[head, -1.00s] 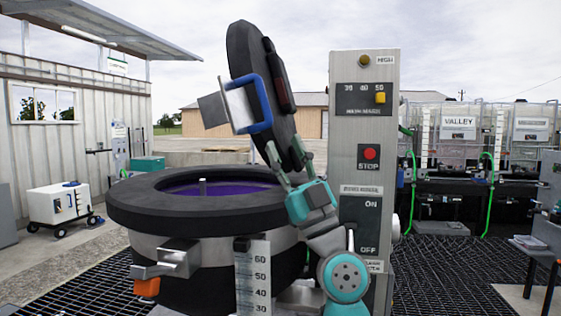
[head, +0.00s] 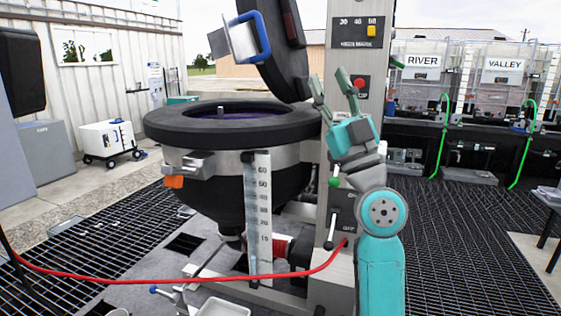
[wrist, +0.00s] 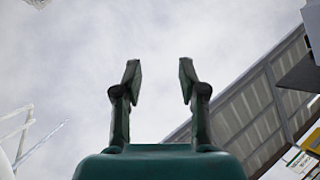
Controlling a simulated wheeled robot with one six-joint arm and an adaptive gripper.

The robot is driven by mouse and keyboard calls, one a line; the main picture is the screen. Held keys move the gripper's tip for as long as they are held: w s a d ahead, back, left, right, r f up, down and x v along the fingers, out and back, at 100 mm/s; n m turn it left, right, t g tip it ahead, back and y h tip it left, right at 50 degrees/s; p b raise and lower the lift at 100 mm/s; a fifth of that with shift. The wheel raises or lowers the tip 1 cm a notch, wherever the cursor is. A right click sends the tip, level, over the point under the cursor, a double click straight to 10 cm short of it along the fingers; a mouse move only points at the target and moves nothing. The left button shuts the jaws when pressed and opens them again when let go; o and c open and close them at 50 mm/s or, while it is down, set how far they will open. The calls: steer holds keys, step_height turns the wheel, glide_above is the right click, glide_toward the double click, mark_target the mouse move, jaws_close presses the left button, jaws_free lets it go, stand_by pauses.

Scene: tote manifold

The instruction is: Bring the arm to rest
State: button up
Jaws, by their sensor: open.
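My gripper (head: 335,92) is open and empty, pointing up in front of the grey control post (head: 342,60). In the wrist view its two fingers (wrist: 157,82) stand apart with only sky between them. My teal arm rises at the right of centre in the head view. To the left of the gripper stands the round black-rimmed tank (head: 185,125), with its lid (head: 285,62) tilted up and open. The blue lid handle (head: 262,38) is apart from the gripper. My arm hides part of the post.
A red hose (head: 150,280) crosses low in front of the tank. A white tray (head: 222,307) lies near the bottom. The post carries a red stop button (head: 360,83). Totes labelled River (head: 423,62) and Valley (head: 502,66) stand at the back right. Grating at the right is clear.

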steer(key=s+d+f+m+h, duration=0.2)
steer(key=f+m+h, duration=0.3)
steer(key=f, duration=1.2)
steer(key=s+d+f+m+h, duration=0.3)
steer(key=f+h, duration=0.4)
steer(key=f, duration=0.9)
steer(key=s+d+f+m+g+h, duration=0.1)
steer(key=s+f+m+g+h, duration=0.1)
steer(key=s+f, duration=0.6)
steer(key=s+d+f+m+g+h, duration=0.1)
steer(key=s+d+f+g, duration=0.1)
steer(key=s+f, duration=0.65)
steer(key=s+f+g, duration=0.2)
steer(key=s+f, duration=0.2)
steer(key=s, duration=1)
steer(key=s+d+f+g+h, duration=0.1)
steer(key=s+f+g, duration=0.2)
steer(key=s, duration=1.2)
steer(key=shift+s+d+f, duration=0.25)
steer(key=shift+d+f, duration=0.05)
steer(key=shift+f, duration=0.65)
